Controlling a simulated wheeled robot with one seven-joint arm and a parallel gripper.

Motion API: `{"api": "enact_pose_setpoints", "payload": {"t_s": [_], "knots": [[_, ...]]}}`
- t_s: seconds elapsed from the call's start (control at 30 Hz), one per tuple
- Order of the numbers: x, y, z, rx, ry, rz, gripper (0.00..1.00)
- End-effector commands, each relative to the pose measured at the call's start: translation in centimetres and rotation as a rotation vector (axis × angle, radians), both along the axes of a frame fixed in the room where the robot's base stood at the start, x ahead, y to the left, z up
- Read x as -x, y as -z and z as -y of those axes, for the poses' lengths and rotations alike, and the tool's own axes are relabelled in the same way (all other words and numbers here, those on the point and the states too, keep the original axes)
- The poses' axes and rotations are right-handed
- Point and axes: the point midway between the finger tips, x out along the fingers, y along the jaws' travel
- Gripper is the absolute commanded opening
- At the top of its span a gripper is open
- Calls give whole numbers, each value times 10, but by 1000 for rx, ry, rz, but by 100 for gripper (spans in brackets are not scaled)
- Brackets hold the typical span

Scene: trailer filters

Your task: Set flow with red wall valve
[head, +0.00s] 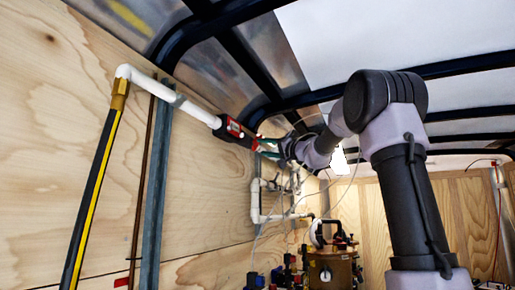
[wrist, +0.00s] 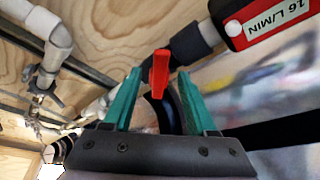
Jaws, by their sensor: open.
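The red valve handle (wrist: 159,72) is a small upright lever on the pipe in the wrist view. My gripper (wrist: 158,84) is open, with one green finger on each side of the handle. A gap shows on both sides, and I cannot tell how deep the handle sits between the fingers. A red flow display (wrist: 272,20) on the same pipe shows what looks like "16 L/MIN", upside down. In the head view my gripper (head: 269,147) is at the pipe, just right of the red display (head: 235,128); the handle is too small to make out there.
The white pipe (head: 170,95) runs along the plywood wall (head: 50,120) to a black and yellow hose (head: 92,200). More white pipes (head: 256,200) are farther back. Dark roof ribs (head: 225,22) pass overhead.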

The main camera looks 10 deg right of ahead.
Motion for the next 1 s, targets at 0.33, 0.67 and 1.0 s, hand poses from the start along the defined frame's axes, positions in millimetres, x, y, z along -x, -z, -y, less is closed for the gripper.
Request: {"api": "enact_pose_setpoints", "payload": {"t_s": [0.33, 0.67, 1.0], "knots": [[40, 14, 30, 2, 0, -1, 57], [43, 15, 32, 2, 0, -1, 57], [46, 18, 28, 8, -7, -14, 57]]}}
